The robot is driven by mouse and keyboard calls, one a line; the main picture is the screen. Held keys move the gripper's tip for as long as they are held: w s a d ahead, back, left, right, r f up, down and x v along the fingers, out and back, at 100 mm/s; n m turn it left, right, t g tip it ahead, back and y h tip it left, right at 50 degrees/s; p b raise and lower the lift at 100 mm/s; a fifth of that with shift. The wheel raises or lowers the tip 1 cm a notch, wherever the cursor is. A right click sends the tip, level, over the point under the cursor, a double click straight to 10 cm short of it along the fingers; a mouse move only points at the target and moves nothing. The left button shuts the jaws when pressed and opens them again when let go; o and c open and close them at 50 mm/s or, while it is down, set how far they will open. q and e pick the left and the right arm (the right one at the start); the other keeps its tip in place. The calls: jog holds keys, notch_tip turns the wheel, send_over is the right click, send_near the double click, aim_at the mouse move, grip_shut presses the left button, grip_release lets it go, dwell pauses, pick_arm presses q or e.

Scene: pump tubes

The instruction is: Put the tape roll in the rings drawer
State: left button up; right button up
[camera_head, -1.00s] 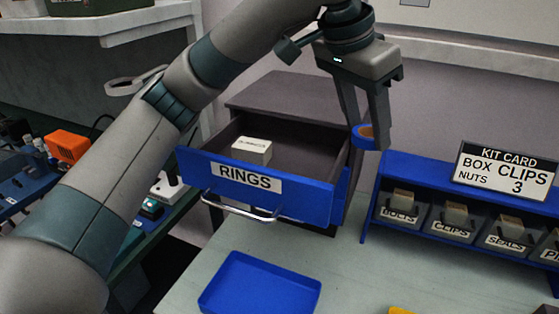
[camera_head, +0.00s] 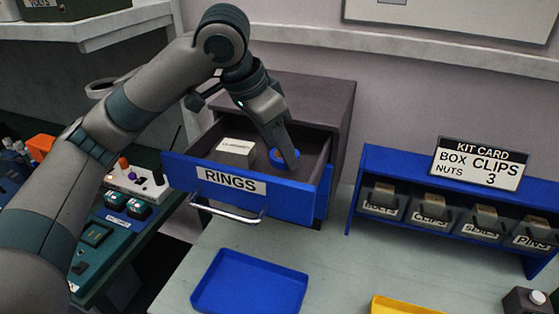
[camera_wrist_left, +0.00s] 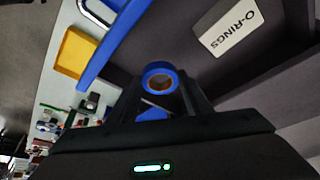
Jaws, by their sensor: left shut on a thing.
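The blue tape roll (camera_head: 278,155) is between the fingers of my left gripper (camera_head: 288,162), inside the outline of the open rings drawer (camera_head: 232,186). The left wrist view shows the roll (camera_wrist_left: 159,67) end-on, with a tan inner ring, held at the fingertips (camera_wrist_left: 162,88). I cannot tell whether it touches the drawer floor. The drawer has a blue front with a RINGS label and a metal handle. A white box (camera_head: 235,147) lies in its left part; in the left wrist view the box (camera_wrist_left: 228,27) reads O-RINGS. My right gripper is not in view.
A blue tray (camera_head: 250,283) lies on the table in front of the drawer. A blue rack (camera_head: 365,165) with labelled bins and a kit card (camera_head: 478,165) stands at the right. A yellow tray (camera_head: 400,306) shows at the bottom edge. Table between rack and blue tray is clear.

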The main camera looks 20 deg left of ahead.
aim_at(276, 157)
pick_arm(q)
jog(key=shift+f, duration=0.1)
jog(key=shift+f+p, duration=0.7)
jog(key=shift+f, duration=1.25)
jog(key=shift+f, duration=0.1)
jog(key=o, duration=1.1)
jog(key=shift+c, duration=0.2)
jog(key=b+v, duration=0.3)
jog(key=v, duration=0.9)
